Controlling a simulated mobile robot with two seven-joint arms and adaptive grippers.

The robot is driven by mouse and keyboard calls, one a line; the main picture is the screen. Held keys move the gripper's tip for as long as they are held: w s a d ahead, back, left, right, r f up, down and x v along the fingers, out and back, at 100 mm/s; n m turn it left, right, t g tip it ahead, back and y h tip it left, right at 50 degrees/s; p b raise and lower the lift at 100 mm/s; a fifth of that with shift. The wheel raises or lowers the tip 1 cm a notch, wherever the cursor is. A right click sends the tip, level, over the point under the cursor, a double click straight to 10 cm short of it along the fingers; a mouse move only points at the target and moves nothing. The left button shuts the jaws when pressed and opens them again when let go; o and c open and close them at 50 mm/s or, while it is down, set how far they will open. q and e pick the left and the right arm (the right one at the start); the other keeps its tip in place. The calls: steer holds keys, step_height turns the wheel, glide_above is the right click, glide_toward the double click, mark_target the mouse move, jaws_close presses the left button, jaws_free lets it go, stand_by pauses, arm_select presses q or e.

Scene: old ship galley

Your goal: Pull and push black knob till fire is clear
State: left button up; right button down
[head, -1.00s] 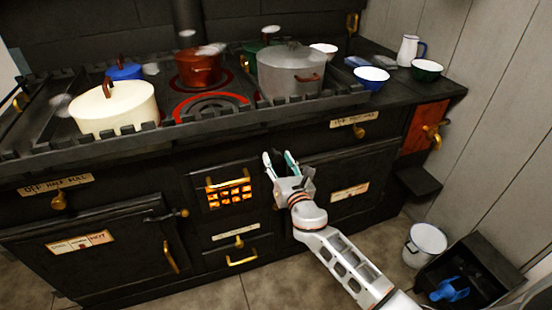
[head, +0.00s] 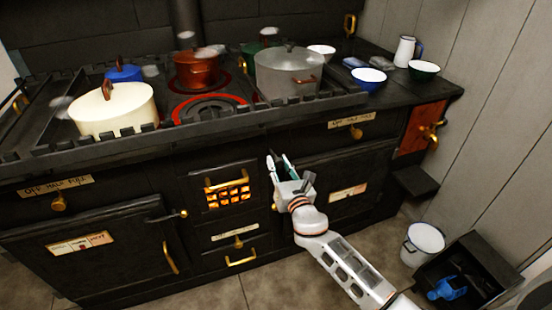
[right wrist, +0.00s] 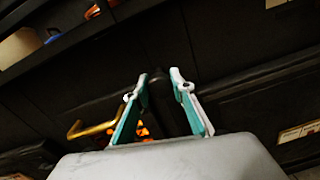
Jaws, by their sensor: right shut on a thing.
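The black knob (right wrist: 159,88) is a dark shape between my right gripper's fingertips in the right wrist view, hard to tell from the black stove front behind it. The fire (head: 228,194) glows orange behind the grate's bars, below a brass handle. My left gripper is not in view.
Pots stand on the stove top, among them a cream pot (head: 112,108), a red pot (head: 197,68) and a grey pot (head: 288,72). Brass handles stick out from the stove doors. A white bucket (head: 424,243) and a black bin (head: 468,268) stand at the right.

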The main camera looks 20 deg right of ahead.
mark_target(279, 165)
steer(key=s, duration=0.3)
steer(key=shift+s+p, duration=0.3)
steer(key=shift+s, duration=0.1)
steer(key=shift+f, duration=0.1)
steer(key=c, duration=1.7)
jaws_free()
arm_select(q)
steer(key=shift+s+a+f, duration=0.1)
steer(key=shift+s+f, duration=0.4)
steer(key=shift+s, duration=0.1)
arm_select(e)
steer(key=s, duration=1.2)
steer(key=shift+c, duration=0.3)
